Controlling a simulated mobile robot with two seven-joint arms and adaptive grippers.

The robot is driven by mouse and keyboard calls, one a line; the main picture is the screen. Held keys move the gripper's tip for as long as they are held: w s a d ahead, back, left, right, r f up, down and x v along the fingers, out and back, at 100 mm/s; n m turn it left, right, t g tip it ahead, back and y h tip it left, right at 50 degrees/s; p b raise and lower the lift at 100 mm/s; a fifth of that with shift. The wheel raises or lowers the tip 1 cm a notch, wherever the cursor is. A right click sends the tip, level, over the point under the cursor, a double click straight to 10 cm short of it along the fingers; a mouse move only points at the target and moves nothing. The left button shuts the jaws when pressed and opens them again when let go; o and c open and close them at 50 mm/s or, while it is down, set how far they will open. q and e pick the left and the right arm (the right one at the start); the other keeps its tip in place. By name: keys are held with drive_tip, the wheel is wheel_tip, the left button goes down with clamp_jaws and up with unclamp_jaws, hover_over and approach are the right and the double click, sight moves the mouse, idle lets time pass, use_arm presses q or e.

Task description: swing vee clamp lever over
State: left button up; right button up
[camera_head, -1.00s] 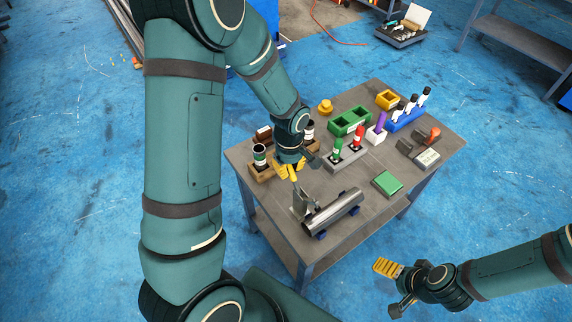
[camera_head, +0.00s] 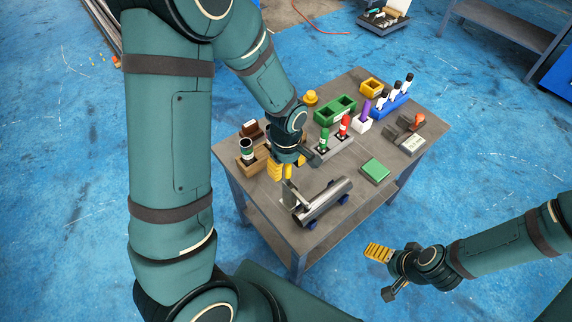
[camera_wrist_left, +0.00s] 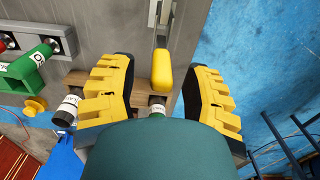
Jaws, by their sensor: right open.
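The vee clamp (camera_head: 290,196) stands at the near edge of the workbench, at the left end of a shiny metal tube (camera_head: 325,203) lying on blue supports. Its lever has a yellow handle (camera_head: 287,173), which shows large in the left wrist view (camera_wrist_left: 162,70). My left gripper (camera_head: 281,170) is at the handle. In the wrist view its two yellow fingers (camera_wrist_left: 160,85) are apart, one on each side of the handle, with gaps visible. My right gripper (camera_head: 382,272) is open and empty over the floor, right of the bench. My left wrist hides part of the clamp area.
The workbench (camera_head: 345,165) also bears a wooden block with a dark-capped bottle (camera_head: 246,149), a green bin (camera_head: 335,110), a rack with red and green tubes (camera_head: 333,147), a blue rack (camera_head: 390,108) and a green box (camera_head: 375,171). Blue floor is clear in front.

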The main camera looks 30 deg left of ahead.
use_arm(q)
drive_tip(key=shift+r, duration=0.1)
wheel_tip(320, 180, up, 7)
drive_tip(key=p, duration=0.5)
drive_tip(key=shift+p, duration=0.35)
wheel_tip(320, 180, up, 12)
idle(0.4)
drive_tip(key=s+d+f+m+h, duration=0.1)
drive_tip(key=d+f+m, duration=0.3)
drive_tip(key=f, duration=0.4)
drive_tip(key=s+d+f+m+t+h, duration=0.1)
drive_tip(key=s+d+f+m, duration=0.3)
drive_tip(key=f, duration=0.5)
drive_tip(key=s+d+f+m+h, duration=0.1)
drive_tip(key=s+d+f+m, duration=0.2)
drive_tip(key=f, duration=0.5)
drive_tip(key=shift+s+d+f+m+t+h, duration=0.15)
drive_tip(key=shift+d+f+m+t+h, duration=0.2)
drive_tip(key=shift+d, duration=0.5)
